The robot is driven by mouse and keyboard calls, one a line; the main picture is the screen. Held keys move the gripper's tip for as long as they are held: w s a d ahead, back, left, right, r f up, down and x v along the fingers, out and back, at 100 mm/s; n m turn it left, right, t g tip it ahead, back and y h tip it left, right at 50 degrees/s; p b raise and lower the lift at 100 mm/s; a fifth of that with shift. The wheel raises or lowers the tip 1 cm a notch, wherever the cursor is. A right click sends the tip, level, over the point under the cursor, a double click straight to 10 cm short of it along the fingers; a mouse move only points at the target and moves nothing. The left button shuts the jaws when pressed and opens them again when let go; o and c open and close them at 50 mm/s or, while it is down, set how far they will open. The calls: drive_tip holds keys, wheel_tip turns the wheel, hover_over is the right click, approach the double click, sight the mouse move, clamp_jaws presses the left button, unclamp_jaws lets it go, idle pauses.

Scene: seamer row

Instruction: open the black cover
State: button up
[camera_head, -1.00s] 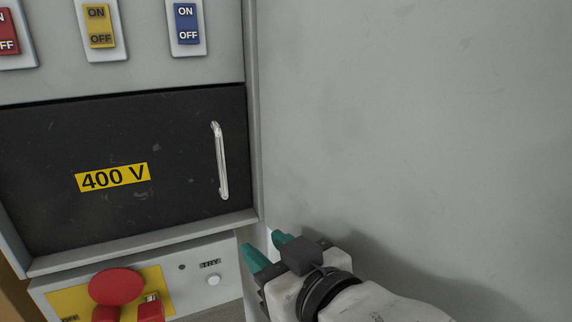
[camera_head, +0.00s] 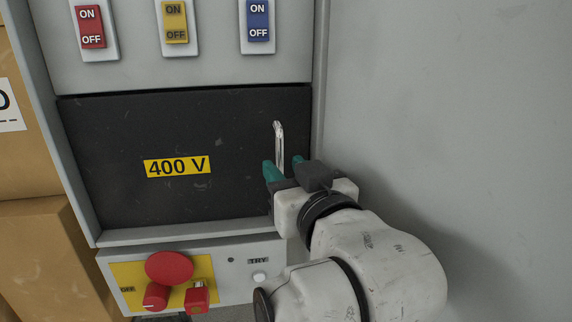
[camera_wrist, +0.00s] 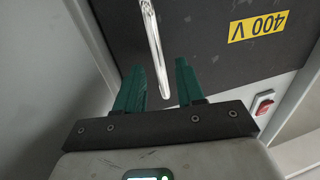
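The black cover (camera_head: 105,135) is a dark panel with a yellow "400 V" label, flush in the grey cabinet front; it looks shut. Its silver bar handle (camera_head: 279,143) stands upright near the right edge, its lower part hidden behind my gripper. My gripper (camera_head: 283,166) has green fingers, apart and empty, in front of the lower handle. In the wrist view the handle (camera_wrist: 155,45) runs down to between the open fingertips (camera_wrist: 160,68). I cannot tell whether either finger touches it.
Red, yellow and blue ON/OFF switches (camera_head: 174,22) sit above the cover. Below it are a red mushroom button (camera_head: 169,266), a red knob (camera_head: 156,297), a red padlock-like piece (camera_head: 197,297) and a TRY button (camera_head: 260,276). A grey wall (camera_head: 440,110) stands close on the right; cardboard boxes (camera_head: 40,250) are at left.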

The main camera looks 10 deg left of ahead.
drive_tip(key=shift+w+a, duration=0.2)
drive_tip(key=shift+w, duration=0.2)
clamp_jaws()
idle(0.5)
